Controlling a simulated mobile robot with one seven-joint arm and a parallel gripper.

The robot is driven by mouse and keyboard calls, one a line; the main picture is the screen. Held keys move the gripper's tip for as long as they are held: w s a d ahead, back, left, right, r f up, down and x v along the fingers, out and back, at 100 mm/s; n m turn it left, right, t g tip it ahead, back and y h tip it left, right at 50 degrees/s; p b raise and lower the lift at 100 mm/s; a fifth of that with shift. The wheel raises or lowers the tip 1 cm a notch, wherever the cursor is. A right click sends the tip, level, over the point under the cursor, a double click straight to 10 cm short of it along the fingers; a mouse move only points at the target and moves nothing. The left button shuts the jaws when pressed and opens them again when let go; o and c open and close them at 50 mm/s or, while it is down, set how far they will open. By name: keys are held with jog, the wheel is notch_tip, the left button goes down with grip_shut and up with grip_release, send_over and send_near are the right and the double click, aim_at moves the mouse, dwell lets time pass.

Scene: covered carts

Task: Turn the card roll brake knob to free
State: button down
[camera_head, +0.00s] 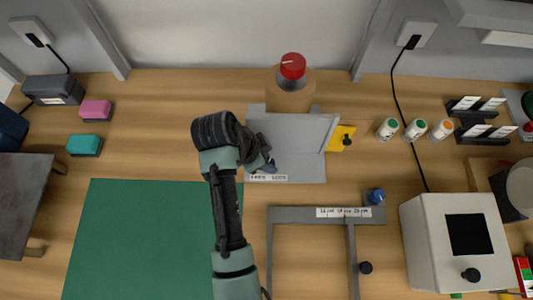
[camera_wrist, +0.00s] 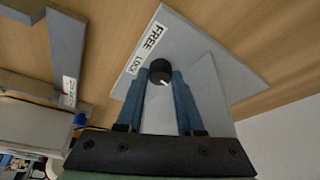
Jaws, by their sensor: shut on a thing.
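The card roll brake knob (camera_wrist: 160,70) is a small black round knob with a short light mark. It sits on a light grey panel (camera_wrist: 203,55) beside a white label (camera_wrist: 150,40) reading FREE and LOCK. My gripper (camera_wrist: 160,80) is shut on the knob, with one blue finger on each side. I cannot tell exactly which word the mark points to. In the head view my gripper (camera_head: 264,166) is at the left front of the grey stand (camera_head: 295,135), just behind its label (camera_head: 268,178). There my gripper hides the knob.
A red-topped knob (camera_head: 293,66) stands behind the stand. A yellow piece with a black knob (camera_head: 341,138) is to its right. A grey frame (camera_head: 290,214) lies in front, with a blue knob (camera_head: 376,196). A green mat (camera_head: 140,240) is at left, a white box (camera_head: 430,225) at right.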

jog(key=shift+n+t+p, duration=0.3)
jog(key=shift+n+t, duration=0.1)
jog(key=shift+n, duration=0.5)
jog(key=c, duration=0.8)
grip_release()
jog(key=shift+r, duration=0.15)
jog(key=shift+d+p+v, duration=0.2)
jog(key=shift+p+v, duration=0.75)
jog(key=shift+v, duration=5.45)
jog(key=shift+w, duration=0.1)
